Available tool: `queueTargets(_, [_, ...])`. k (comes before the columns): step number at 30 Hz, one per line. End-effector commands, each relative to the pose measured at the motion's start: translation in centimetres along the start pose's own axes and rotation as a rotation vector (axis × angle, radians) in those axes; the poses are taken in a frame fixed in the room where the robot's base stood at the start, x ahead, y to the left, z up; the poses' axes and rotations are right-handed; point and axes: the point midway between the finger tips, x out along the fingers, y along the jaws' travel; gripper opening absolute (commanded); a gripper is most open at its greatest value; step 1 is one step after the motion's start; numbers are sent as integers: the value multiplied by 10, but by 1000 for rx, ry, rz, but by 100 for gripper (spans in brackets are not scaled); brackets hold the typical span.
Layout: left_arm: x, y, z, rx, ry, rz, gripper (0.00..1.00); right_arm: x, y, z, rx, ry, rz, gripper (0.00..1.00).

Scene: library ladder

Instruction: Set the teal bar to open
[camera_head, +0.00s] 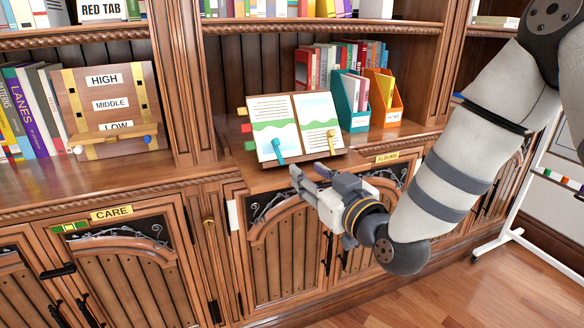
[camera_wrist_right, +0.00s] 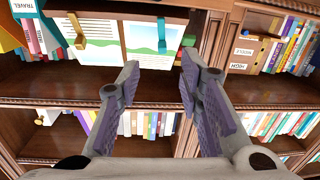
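An open book (camera_head: 293,125) with green and blue pictures rests on a tilted stand on the cabinet ledge. The teal bar (camera_head: 277,150) stands roughly upright over the lower part of the left page. It also shows in the wrist view (camera_wrist_right: 161,36), where the scene appears inverted. A tan bar (camera_head: 331,142) lies over the lower right page. My right gripper (camera_head: 308,175) is just in front of and below the book; in the wrist view its two fingers (camera_wrist_right: 159,70) are apart with nothing between them. The teal bar is beyond the fingertips, apparently untouched. My left gripper is not in view.
A teal file box (camera_head: 347,112) and an orange one (camera_head: 386,105) stand right of the book. A board with HIGH, MIDDLE and LOW labels (camera_head: 108,104) stands at left. Colored tabs (camera_head: 245,128) stick out left of the book. Shelves overhang above.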

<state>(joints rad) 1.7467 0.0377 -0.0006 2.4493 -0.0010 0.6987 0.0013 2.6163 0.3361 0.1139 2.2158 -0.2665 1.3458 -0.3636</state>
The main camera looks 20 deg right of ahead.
Motion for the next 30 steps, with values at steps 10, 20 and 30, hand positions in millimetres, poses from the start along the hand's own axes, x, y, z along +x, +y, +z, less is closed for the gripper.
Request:
queueTargets(10, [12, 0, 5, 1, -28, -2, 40, 68, -4, -20, -65, 60, -14, 33])
queueTargets(20, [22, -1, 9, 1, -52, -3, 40, 122, -4, -24, -60, 57, -13, 33])
queueTargets(30, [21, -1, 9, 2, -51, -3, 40, 124, -4, -26, -59, 57, -13, 20])
